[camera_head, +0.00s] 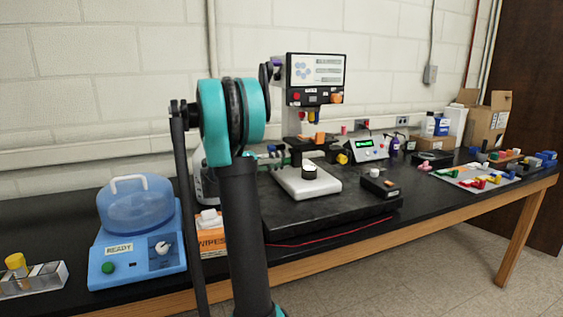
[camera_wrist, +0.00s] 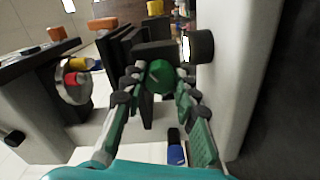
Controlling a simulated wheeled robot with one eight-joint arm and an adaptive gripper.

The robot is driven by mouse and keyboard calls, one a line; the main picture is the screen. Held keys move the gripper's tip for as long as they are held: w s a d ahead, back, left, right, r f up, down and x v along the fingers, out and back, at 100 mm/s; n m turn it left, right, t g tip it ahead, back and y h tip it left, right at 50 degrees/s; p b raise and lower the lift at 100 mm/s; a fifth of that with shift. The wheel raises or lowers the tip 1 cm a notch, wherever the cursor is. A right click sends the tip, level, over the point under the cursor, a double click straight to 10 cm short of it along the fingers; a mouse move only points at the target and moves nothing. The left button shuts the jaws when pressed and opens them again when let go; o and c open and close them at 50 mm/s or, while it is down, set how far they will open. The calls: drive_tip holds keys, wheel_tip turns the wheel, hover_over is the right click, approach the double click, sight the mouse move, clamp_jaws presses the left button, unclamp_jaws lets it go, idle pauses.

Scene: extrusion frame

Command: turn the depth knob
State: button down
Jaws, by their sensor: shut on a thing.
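A round green knob (camera_wrist: 158,77) sits in front of a dark block in the wrist view. I take it to be the depth knob; no label on it can be read. My gripper (camera_wrist: 156,88) has its two green-and-grey fingers on either side of the knob and is shut on it. In the head view my gripper (camera_head: 285,160) reaches in at the left side of the machine (camera_head: 316,70) with the screen, above its pale base plate (camera_head: 308,184). The knob cannot be clearly told apart from my fingers there.
A yellow knob (camera_head: 343,159) is on the machine's right side. A dark cylinder (camera_wrist: 201,46) stands close to my right finger in the wrist view. A blue centrifuge-like device (camera_head: 137,230) and a wipes box (camera_head: 211,236) stand left of the machine. A red cable (camera_head: 330,234) runs along the front.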

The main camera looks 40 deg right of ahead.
drive_tip(key=shift+m, duration=0.3)
drive_tip(key=c, duration=1.2)
unclamp_jaws()
drive_tip(key=shift+v, duration=3.75)
